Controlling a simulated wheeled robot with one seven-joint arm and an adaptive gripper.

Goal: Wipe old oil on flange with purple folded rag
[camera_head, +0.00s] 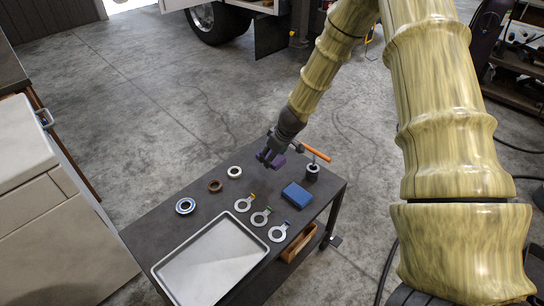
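My gripper (267,157) is low over the far edge of the dark bench, pointing down. The purple rag (279,161) shows as a small patch right at its fingers. The fingers and arm partly hide it, and I cannot tell whether they are shut on it or only beside it. No oil is visible at this size. I cannot tell which part is the flange.
A dark cylindrical part (312,172) stands right of my gripper, beside an orange-handled tool (316,153). A blue block (297,195) lies nearer. A grey tray (163,269) fills the bench's near end. A wooden box (299,243) sits on a lower shelf.

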